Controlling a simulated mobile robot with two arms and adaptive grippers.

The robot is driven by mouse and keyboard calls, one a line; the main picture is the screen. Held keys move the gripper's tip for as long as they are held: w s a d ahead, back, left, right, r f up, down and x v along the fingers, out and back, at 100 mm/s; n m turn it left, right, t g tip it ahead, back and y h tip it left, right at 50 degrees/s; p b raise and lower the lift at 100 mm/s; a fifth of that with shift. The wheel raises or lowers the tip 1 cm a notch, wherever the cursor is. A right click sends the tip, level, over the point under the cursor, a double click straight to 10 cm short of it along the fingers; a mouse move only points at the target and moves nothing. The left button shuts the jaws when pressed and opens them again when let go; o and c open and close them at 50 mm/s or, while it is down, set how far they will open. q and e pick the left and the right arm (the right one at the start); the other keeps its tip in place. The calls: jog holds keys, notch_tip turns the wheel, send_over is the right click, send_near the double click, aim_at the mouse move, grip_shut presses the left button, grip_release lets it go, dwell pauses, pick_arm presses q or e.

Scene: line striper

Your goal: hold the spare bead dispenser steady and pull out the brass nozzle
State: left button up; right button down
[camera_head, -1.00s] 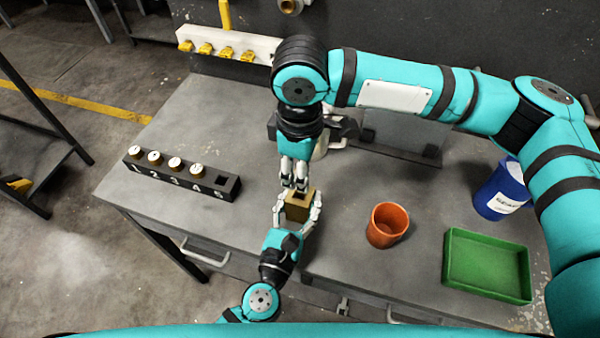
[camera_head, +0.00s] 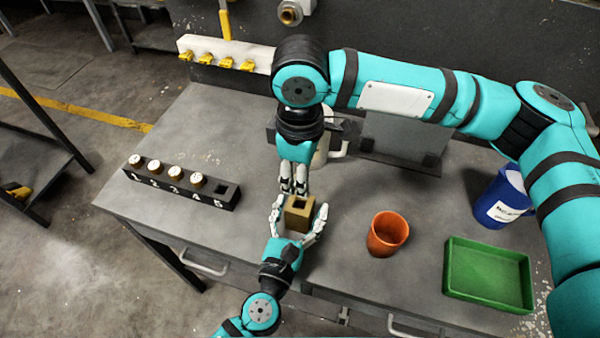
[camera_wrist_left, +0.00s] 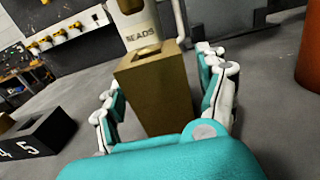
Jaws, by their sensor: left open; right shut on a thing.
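The spare bead dispenser, a tan block (camera_head: 297,220) with a square hole in its top, stands upright on the table. The left wrist view shows this block (camera_wrist_left: 160,95) between my spread left fingers, with gaps at both sides. My left gripper (camera_head: 300,206) is open around it. My right gripper (camera_head: 293,189) points down just behind and above the block, with its fingers close together. What it grips is mostly hidden in the head view. A brown piece, apparently the brass nozzle (camera_wrist_left: 130,5), shows at the top edge of the left wrist view.
A black numbered rack (camera_head: 205,197) holds several brass-coloured pieces; slot 5 is empty. A white container marked BEADS (camera_wrist_left: 140,32) stands behind the block. An orange cup (camera_head: 388,236), green tray (camera_head: 488,292) and blue container (camera_head: 500,200) are to the right.

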pick_arm(q)
jog(key=v, duration=1.2)
jog(key=shift+s, duration=0.1)
